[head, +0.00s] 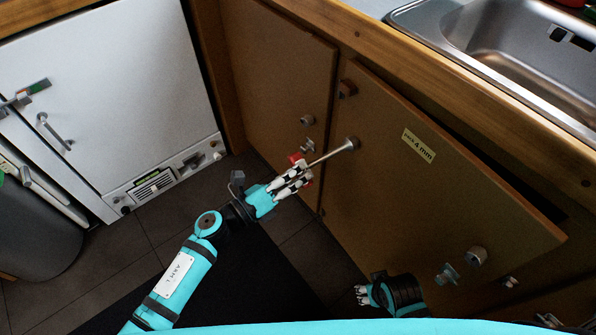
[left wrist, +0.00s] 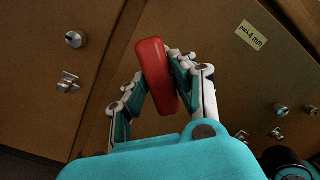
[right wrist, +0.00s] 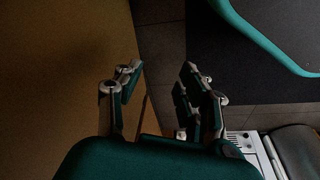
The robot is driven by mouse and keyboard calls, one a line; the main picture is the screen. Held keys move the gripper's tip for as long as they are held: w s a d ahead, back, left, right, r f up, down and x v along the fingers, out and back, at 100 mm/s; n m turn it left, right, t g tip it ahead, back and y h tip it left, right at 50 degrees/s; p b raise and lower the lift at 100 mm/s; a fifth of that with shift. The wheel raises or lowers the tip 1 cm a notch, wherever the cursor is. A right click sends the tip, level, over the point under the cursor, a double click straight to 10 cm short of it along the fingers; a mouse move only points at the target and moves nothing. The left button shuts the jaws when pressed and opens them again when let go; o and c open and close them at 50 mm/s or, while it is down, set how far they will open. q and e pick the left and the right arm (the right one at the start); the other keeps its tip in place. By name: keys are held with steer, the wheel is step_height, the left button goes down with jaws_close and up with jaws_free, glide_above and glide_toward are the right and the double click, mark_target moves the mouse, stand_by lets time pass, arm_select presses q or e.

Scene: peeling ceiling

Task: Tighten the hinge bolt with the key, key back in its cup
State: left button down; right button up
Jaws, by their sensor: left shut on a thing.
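My left gripper (head: 300,176) is shut on the red handle (left wrist: 157,76) of the key, in front of the cabinet doors. The key's thin metal shaft (head: 328,156) points up and right to a flared silver end (head: 352,143) at the left part of the right cabinet door (head: 440,190). I cannot tell whether that end is the key's tip or a bolt it touches. My right gripper (right wrist: 160,85) is open and empty, low by the door. I cannot make out the key's cup.
The right door stands ajar, with a dark gap at its right, and has a "4 mm" label (head: 418,146). The left cabinet door (head: 275,75) has a knob and a latch. A sink (head: 490,50) is above, a white appliance (head: 100,100) and grey bin (head: 40,240) at left.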

arm_select(q)
steer(key=v, duration=0.7)
steer(key=shift+w+a+r+b, duration=0.25)
steer(key=shift+r+b, duration=0.05)
steer(key=shift+b, duration=0.1)
arm_select(e)
steer(key=r, duration=0.3)
steer(key=shift+w+a+r, duration=0.1)
steer(key=shift+w+r, duration=0.1)
steer(key=shift+w, duration=0.05)
steer(key=shift+s, duration=0.1)
arm_select(q)
steer(key=r+b+v, duration=0.1)
steer(key=b+v, duration=0.1)
steer(key=v, duration=1.2)
steer(key=shift+w+a, duration=0.3)
steer(key=shift+w, duration=0.15)
arm_select(e)
steer(key=w+v, duration=0.1)
steer(key=v, duration=0.6)
steer(key=shift+r+t, duration=0.3)
steer(key=shift+r, duration=0.1)
arm_select(q)
steer(key=shift+r, duration=0.1)
arm_select(e)
steer(key=shift+w, duration=0.15)
